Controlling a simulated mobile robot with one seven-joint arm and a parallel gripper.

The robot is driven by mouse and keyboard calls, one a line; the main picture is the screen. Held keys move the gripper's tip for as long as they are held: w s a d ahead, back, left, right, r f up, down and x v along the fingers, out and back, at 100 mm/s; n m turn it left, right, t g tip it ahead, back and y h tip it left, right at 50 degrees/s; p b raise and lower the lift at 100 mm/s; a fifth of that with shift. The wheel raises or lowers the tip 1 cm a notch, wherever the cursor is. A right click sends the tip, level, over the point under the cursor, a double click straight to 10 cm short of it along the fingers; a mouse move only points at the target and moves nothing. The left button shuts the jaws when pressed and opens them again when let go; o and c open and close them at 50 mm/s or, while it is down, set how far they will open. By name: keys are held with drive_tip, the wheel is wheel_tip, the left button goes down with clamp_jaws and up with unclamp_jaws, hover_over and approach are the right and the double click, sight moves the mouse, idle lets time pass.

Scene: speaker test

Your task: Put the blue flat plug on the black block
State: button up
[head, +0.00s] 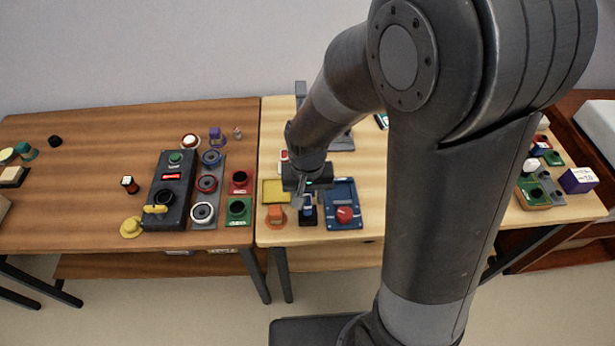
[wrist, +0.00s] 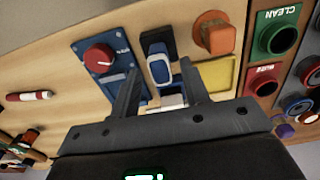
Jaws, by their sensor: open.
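The blue flat plug (wrist: 159,69) has a light rim and lies between the two fingertips of my gripper (wrist: 158,72) in the wrist view. The black block (wrist: 155,36) is right at the plug; the plug overlaps it in the picture. I cannot tell whether the plug is seated in it or only over it. In the head view the black block (head: 308,217) and a bit of the blue plug (head: 308,201) show just below my gripper (head: 303,198). My gripper is open, with a finger on either side of the plug, and points down. No grip on the plug is visible.
A blue panel with a red knob (head: 344,214) stands close on the right. An orange plug (head: 276,215) and a yellow tray (head: 273,191) are close on the left. Green and red socket blocks (head: 238,208) stand on the darker table further left. My arm hides part of the light table.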

sight(308, 201)
wheel_tip(308, 201, up, 9)
drive_tip(key=s+d+r+t, duration=0.5)
drive_tip(key=s+d+r, duration=0.5)
drive_tip(key=d+r, duration=0.2)
wheel_tip(308, 201, up, 2)
drive_tip(key=shift+s+r+t, duration=0.2)
drive_tip(key=shift+s+t, duration=0.05)
drive_tip(key=shift+t, duration=0.05)
